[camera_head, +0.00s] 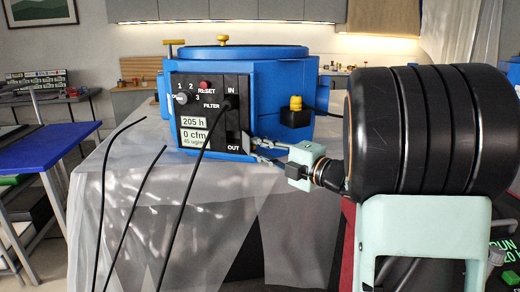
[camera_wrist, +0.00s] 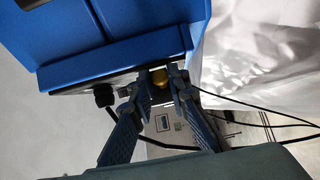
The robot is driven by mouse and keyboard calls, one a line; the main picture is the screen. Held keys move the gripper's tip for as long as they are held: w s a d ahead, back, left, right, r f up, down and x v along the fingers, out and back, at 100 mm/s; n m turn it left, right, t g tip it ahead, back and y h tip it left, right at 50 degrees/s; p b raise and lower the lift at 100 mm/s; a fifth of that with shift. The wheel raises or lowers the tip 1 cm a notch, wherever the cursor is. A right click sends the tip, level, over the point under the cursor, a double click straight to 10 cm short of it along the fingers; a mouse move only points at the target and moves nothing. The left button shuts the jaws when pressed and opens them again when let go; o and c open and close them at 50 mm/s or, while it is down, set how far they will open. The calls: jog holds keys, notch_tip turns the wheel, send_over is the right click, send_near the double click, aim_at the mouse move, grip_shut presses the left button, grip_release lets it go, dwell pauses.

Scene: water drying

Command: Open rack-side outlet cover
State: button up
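The blue machine (camera_head: 240,75) carries a black control panel (camera_head: 212,112) with IN and OUT labels. A small dark plate (camera_head: 247,142) stands at the panel's lower right edge, beside the OUT label; it may be the outlet cover, but I cannot tell whether it is open or shut. My gripper (camera_head: 258,151) is at this corner, with its fingers pointing left and apart. In the wrist view my gripper (camera_wrist: 159,91) has its fingers spread at the machine's blue edge (camera_wrist: 118,62). A brass-coloured round part (camera_wrist: 159,78) shows between the fingertips. Contact is unclear.
Two more black cables (camera_head: 103,200) rise at the left. Translucent sheeting (camera_head: 240,200) drapes below the machine. A yellow-and-black connector (camera_head: 295,105) projects above my gripper. A blue-topped table (camera_head: 45,145) stands left.

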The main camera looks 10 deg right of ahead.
grip_shut()
jog(key=shift+w+d, duration=0.1)
jog(key=shift+w+d+n+g+y, duration=0.25)
jog(key=shift+w+n+g+y, duration=0.15)
jog(key=shift+n+g+y, duration=0.7)
jog(key=shift+w+d+n+g+y, duration=0.35)
jog(key=shift+n+g+y, duration=0.55)
jog(key=shift+g, duration=0.4)
jog(key=shift+w+d+n+g+y, duration=0.2)
jog(key=shift+w+n+g+y, duration=0.2)
jog(key=shift+n+g+y, duration=0.7)
jog(key=shift+w+g, duration=0.1)
jog(key=shift+g, duration=0.2)
jog(key=o, duration=0.7)
grip_release()
